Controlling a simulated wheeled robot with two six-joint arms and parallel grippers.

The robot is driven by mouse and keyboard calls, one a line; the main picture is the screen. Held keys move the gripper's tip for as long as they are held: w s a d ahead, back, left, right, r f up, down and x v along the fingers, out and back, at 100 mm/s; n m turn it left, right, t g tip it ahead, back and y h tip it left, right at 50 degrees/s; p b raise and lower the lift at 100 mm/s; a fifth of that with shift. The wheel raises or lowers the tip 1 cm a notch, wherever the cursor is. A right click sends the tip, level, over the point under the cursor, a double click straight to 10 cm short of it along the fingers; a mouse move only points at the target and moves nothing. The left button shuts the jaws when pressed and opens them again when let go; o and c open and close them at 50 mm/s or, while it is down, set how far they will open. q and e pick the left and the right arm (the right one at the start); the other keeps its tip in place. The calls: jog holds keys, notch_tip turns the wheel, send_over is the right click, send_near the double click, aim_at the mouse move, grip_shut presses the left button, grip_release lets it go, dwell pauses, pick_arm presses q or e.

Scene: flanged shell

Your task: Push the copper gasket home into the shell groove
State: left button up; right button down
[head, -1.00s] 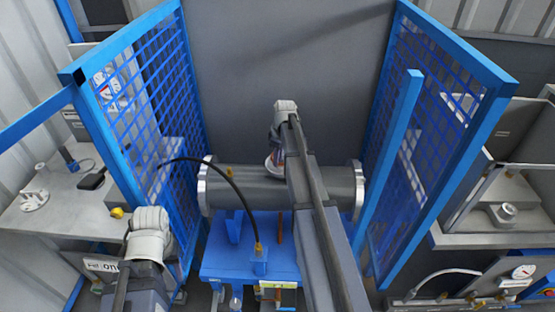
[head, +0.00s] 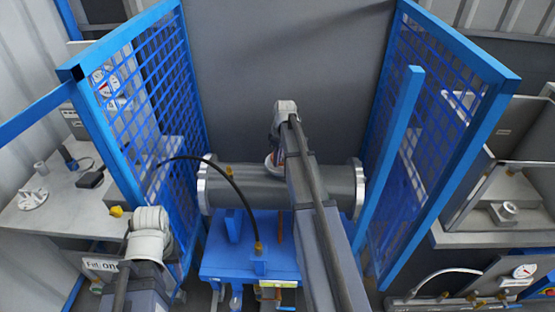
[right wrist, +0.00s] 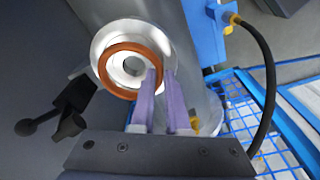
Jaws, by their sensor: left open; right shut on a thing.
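The shell (head: 330,187) is a grey cylinder lying across the blue stand, with a bright flange at each end. In the right wrist view I see a round silver flange face (right wrist: 104,42) with a bore in it. The copper gasket (right wrist: 110,82), an orange-brown ring, lies at this face; I cannot tell how deep it sits in the groove. My right gripper (right wrist: 161,78) is shut on the ring's lower right rim, one purple finger on each side.
Blue mesh guards (head: 150,100) stand at both sides of the shell, with a blue post (head: 390,170) at the right. A black hose (head: 232,190) arcs over the shell from the blue stand (head: 222,262). A black clamp handle (right wrist: 45,118) is near the flange.

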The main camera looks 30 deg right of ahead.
jog(key=shift+f+b, duration=0.65)
jog(key=shift+f, duration=0.1)
jog(key=c, duration=0.8)
grip_release()
jog(key=shift+c, duration=0.2)
jog(key=shift+r, duration=0.15)
jog(key=r+p, duration=0.7)
jog(key=shift+s+d+r+p, duration=0.2)
jog(key=shift+s+r+p, duration=0.1)
jog(key=shift+s+p, duration=0.1)
jog(key=shift+f, duration=0.1)
